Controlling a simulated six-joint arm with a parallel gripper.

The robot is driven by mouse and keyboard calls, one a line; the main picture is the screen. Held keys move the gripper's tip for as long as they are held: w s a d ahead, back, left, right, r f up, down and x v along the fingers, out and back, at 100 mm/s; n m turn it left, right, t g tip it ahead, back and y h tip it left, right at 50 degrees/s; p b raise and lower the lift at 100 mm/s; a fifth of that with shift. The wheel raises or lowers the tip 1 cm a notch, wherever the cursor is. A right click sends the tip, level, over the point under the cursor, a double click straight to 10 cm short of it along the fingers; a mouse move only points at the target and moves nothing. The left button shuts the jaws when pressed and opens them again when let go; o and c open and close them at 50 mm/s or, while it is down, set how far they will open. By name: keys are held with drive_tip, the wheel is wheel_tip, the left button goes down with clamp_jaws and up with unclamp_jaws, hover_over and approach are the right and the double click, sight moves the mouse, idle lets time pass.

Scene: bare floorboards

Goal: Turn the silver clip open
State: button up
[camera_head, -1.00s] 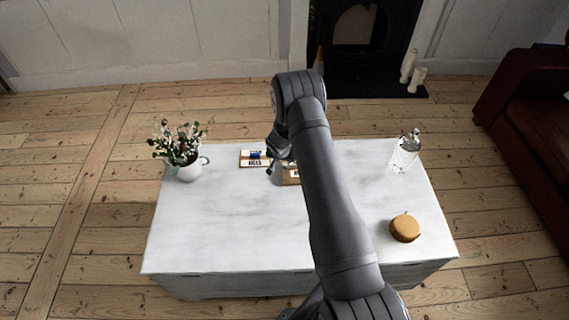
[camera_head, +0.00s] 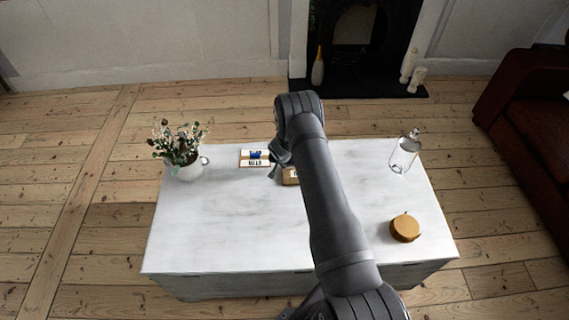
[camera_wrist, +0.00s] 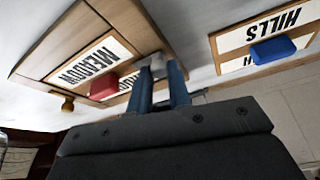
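The silver clip (camera_wrist: 152,63) is a small grey piece at the edge of a wooden box (camera_wrist: 40,55) labelled MEADOW in the wrist view. My gripper (camera_wrist: 161,70) has its two blue-grey fingers close together at the clip, with a narrow gap between them. The fingertips cover part of the clip, and I cannot tell whether they press on it. In the head view my gripper (camera_head: 277,170) is beside the wooden box (camera_head: 290,176), which my arm partly hides. The clip cannot be made out there.
A second box (camera_wrist: 225,48) with a blue clip (camera_wrist: 272,50) lies close by. On the white table (camera_head: 220,230) stand a flower jug (camera_head: 187,168), a glass jar (camera_head: 403,155) and a round orange-brown object (camera_head: 404,229).

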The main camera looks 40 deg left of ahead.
clamp_jaws()
drive_tip(key=shift+n, duration=0.5)
drive_tip(key=shift+w+n+g+y, duration=0.1)
drive_tip(key=shift+n+g+y, duration=0.65)
drive_tip(key=shift+n, duration=1.15)
drive_tip(key=shift+d+n+g+y, duration=0.1)
drive_tip(key=shift+n+g+y, duration=0.4)
drive_tip(key=shift+n, duration=1.7)
drive_tip(key=n+g, duration=0.2)
drive_tip(key=n, duration=0.2)
drive_tip(key=shift+w, duration=0.15)
drive_tip(key=shift+n+g+h, duration=0.45)
drive_tip(key=shift+n+g, duration=0.4)
drive_tip(key=shift+n, duration=1.55)
